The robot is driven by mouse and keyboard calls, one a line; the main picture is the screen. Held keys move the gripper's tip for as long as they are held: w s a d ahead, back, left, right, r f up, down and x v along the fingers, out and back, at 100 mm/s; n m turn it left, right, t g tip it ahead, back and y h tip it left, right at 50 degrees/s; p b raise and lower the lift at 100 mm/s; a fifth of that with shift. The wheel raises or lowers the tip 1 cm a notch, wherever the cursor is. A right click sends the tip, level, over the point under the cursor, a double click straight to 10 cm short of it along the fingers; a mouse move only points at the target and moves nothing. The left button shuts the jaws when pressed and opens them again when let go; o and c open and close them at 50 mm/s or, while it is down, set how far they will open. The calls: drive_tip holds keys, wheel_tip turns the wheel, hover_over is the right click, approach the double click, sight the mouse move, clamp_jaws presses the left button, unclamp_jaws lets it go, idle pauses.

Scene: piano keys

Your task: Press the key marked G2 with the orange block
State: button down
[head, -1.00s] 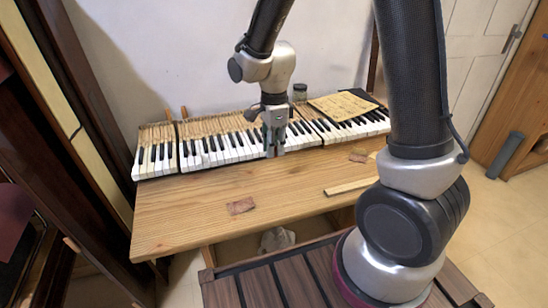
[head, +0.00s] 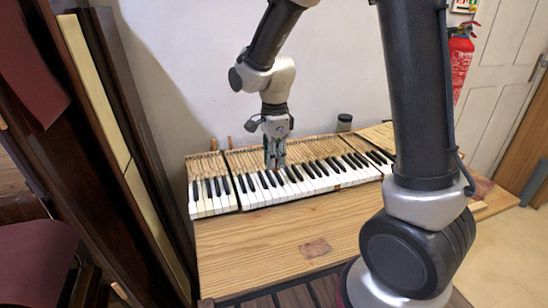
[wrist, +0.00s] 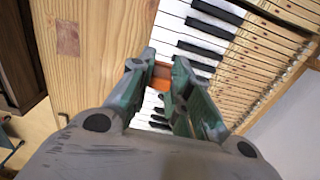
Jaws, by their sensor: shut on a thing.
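The piano keyboard (head: 250,191) lies along the back of the wooden table, and its white and black keys also show in the wrist view (wrist: 175,28). My gripper (head: 275,163) points down over the middle part of the keyboard. In the wrist view my gripper (wrist: 161,77) is shut on the orange block (wrist: 162,73), which sits between the green fingertips. The block is too small to make out in the head view. I cannot read a G2 mark on any key. I cannot tell whether the block touches a key.
The bare wooden tabletop (head: 260,243) in front of the keys is clear apart from a reddish-brown patch (head: 315,248). A jar (head: 344,122) stands behind the keyboard. Dark wooden panels (head: 135,165) rise at the left. A fire extinguisher (head: 461,58) hangs by the door.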

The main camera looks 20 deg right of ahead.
sight(274, 194)
drive_tip(key=shift+f, duration=4.4)
drive_tip(key=shift+f, duration=0.9)
drive_tip(key=shift+r, duration=3.55)
